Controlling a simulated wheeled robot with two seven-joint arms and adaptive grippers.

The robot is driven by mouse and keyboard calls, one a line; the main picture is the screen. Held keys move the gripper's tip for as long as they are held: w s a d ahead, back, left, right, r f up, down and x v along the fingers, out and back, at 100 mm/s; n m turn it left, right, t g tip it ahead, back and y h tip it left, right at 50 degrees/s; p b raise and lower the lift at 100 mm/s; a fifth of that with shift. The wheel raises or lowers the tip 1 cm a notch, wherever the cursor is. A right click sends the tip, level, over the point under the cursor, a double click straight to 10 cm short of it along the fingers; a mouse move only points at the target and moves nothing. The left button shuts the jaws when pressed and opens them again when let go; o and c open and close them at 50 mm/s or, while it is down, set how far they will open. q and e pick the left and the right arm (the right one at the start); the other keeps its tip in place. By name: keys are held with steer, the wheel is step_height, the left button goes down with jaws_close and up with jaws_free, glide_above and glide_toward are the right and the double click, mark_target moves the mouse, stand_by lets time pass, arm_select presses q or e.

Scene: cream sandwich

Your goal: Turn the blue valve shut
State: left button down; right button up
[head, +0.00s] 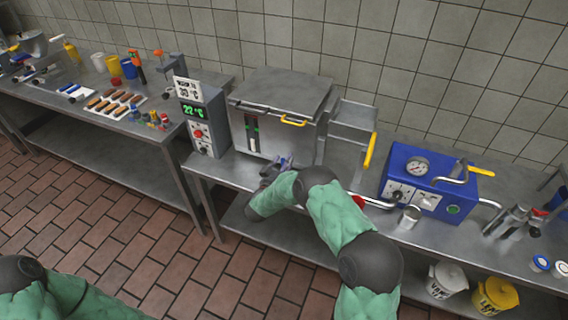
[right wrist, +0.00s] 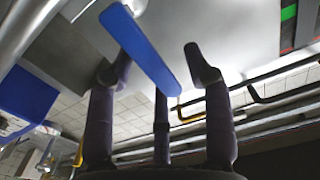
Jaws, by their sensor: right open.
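The blue valve handle (right wrist: 140,50) is a flat blue bar in the right wrist view. It slants between the spread fingers of my right gripper (right wrist: 158,66), close to the left finger; I cannot tell if they touch. In the head view my right gripper (head: 276,167) is at the lower front of the steel box (head: 275,115), partly hidden by my own arm. Only a small bit of blue (head: 287,160) shows there. My left arm is at the bottom left of the head view, with its gripper out of frame.
A temperature panel (head: 200,120) stands left of the box. A yellow lever (head: 370,151) stands to its right. Further right are a blue machine (head: 428,185) with a gauge and a metal cup (head: 410,216). Pails (head: 446,279) sit on the lower shelf.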

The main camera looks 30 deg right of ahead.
steer(key=v, duration=1.2)
steer(key=s+a+f+n+g+y, duration=0.1)
steer(key=s+a+f+n+y, duration=0.1)
steer(key=a+f+y, duration=0.45)
steer(key=s+a+f+n+g+y, duration=0.1)
steer(key=s+f+n+y, duration=0.2)
steer(key=f, duration=0.6)
steer(key=s+a+f+g+y, duration=0.2)
steer(key=s+a+g, duration=0.1)
steer(key=s, duration=0.5)
steer(key=s+a+f+n+g+y, duration=0.1)
steer(key=s+a+f+g+y, duration=0.1)
steer(key=s, duration=0.7)
steer(key=s+a+f+n+g+y, duration=0.1)
steer(key=s+a+g+y, duration=0.3)
steer(key=s, duration=0.4)
steer(key=shift+s+f, duration=0.2)
steer(key=shift+f, duration=0.35)
